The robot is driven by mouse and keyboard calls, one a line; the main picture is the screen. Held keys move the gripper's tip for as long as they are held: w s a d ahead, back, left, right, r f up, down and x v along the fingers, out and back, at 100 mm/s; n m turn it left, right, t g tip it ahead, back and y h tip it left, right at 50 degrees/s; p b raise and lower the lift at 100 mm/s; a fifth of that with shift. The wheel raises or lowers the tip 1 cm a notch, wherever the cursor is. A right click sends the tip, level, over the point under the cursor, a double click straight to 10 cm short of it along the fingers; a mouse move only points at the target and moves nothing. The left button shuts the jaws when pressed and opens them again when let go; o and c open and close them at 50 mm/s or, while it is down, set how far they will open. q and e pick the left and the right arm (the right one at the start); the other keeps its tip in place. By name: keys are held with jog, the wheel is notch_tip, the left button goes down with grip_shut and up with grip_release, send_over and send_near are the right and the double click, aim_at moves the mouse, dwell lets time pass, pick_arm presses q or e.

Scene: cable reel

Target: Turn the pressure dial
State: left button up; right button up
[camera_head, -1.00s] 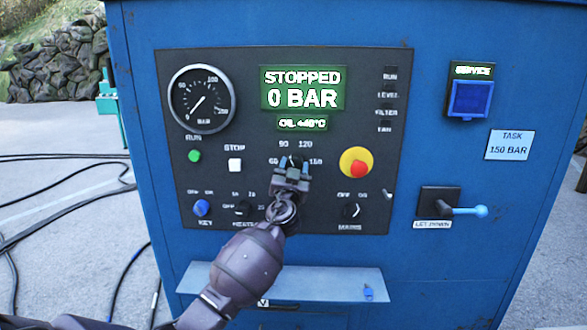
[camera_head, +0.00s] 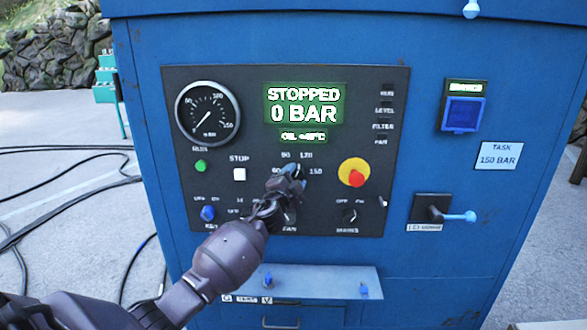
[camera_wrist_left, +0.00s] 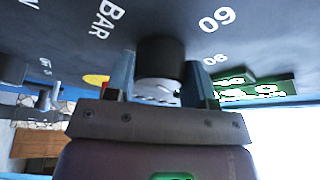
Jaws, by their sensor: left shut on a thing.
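The pressure dial (camera_head: 299,170) is a dark knob on the black panel, with marks 60, 90, 120 and 150 around it. My left gripper (camera_head: 290,176) is at the dial and hides most of it. In the left wrist view the dial's dark round knob (camera_wrist_left: 160,55) sits between the two fingertips of my left gripper (camera_wrist_left: 158,74), which is shut on it. I cannot tell exactly which mark the dial points at. The display (camera_head: 304,106) reads STOPPED, 0 BAR. A task card (camera_head: 498,156) reads 150 BAR. My right gripper does not show.
A red button on a yellow base (camera_head: 354,172) is right of the dial. A white stop button (camera_head: 239,174) and a green run button (camera_head: 201,166) are left. The let-down lever (camera_head: 458,216) and a shelf (camera_head: 325,282) jut out. Cables (camera_head: 70,180) lie on the ground.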

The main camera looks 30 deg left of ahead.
pick_arm(q)
jog(key=shift+m+g+p, duration=0.3)
jog(key=shift+m+p, duration=0.45)
jog(key=shift+m, duration=0.05)
jog(key=shift+h, duration=0.4)
jog(key=o, duration=0.9)
jog(key=shift+s, duration=0.1)
jog(key=b+v, duration=0.1)
jog(key=v, duration=0.9)
jog(key=shift+s+d, duration=0.1)
jog(key=shift+s, duration=0.2)
